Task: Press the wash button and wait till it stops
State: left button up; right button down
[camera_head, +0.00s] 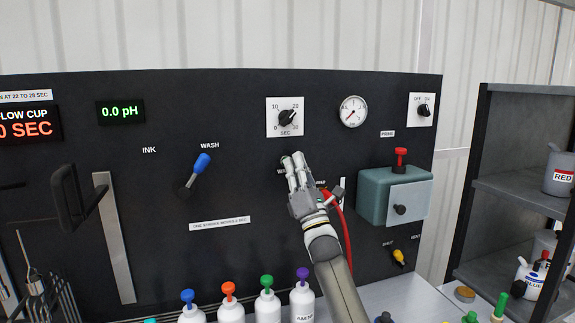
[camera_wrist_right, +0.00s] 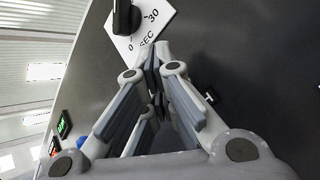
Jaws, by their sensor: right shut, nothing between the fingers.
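My right gripper (camera_head: 294,162) is shut and empty, its fingertips up against or very close to the black panel (camera_head: 240,130), just below the timer dial (camera_head: 287,117). A small greenish spot shows at the fingertips, beside a partly covered label starting "WA". The button itself is mostly hidden behind the fingers, so I cannot tell whether it is pressed. In the right wrist view the closed fingers (camera_wrist_right: 155,55) point at the panel just below the dial's white plate (camera_wrist_right: 148,30). My left gripper is not in view.
A blue-handled WASH lever (camera_head: 201,164) is on the panel to the left. A red hose (camera_head: 346,235) runs beside my right arm. A teal box (camera_head: 373,195) with a red knob juts out at right. Bottles with coloured caps (camera_head: 267,304) stand below. Shelves (camera_head: 520,195) stand far right.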

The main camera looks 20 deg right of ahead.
jog(key=shift+w, duration=0.2)
dwell(0.6)
jog(key=shift+s, duration=0.95)
jog(key=s+p, duration=0.2)
jog(key=s, duration=0.3)
jog(key=shift+a, duration=0.2)
dwell(0.4)
